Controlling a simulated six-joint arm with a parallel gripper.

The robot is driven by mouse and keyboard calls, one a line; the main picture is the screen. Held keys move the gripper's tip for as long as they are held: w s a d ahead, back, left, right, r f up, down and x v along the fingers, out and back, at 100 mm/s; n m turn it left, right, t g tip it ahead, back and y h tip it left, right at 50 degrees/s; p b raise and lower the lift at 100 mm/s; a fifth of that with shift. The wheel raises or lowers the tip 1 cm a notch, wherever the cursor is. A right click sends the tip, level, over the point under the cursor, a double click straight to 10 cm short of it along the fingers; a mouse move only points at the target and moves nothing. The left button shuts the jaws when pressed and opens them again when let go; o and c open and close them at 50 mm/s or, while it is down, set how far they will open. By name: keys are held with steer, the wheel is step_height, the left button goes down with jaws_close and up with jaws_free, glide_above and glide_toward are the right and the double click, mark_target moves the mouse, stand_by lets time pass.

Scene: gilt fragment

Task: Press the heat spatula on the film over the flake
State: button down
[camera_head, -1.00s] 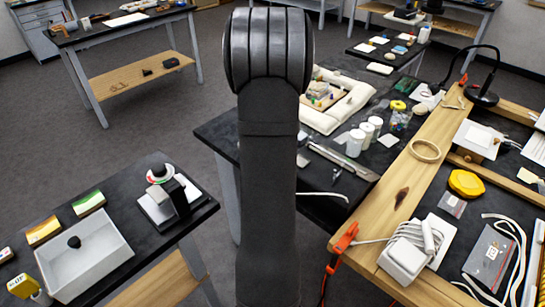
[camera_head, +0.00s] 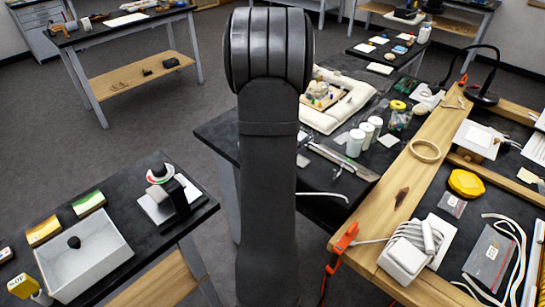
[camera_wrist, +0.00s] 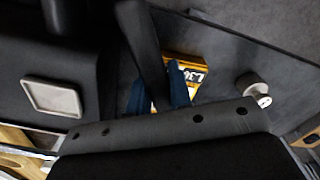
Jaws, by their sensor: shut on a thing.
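My gripper (camera_wrist: 158,95) shows in the wrist view with blue fingertips, shut around a dark, bar-like handle (camera_wrist: 142,40). I take this to be the heat spatula; its working end is hidden. My gripper is not visible in the head view, where my own dark arm column fills the middle. A small fragment (camera_head: 320,96) with colored bits sits inside a cream padded frame (camera_head: 350,107) on the bench behind my column. The flake and the film over it are too small to make out. Whether the spatula touches anything cannot be told.
A yellow labelled thing (camera_wrist: 195,74) shows behind the fingertips, and a grey cylinder (camera_wrist: 250,87) is to their right. White jars (camera_head: 366,134) stand near the padded frame. At right, a wooden rail (camera_head: 400,185) carries an orange clamp (camera_head: 343,240) beside a white corded unit (camera_head: 405,257).

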stand_by(0.4)
steer(key=shift+r, duration=2.5)
steer(key=shift+r, duration=0.1)
steer(key=shift+r, duration=0.45)
steer(key=shift+f, duration=0.15)
steer(key=shift+f, duration=2.65)
steer(key=shift+f, duration=0.3)
stand_by(1.5)
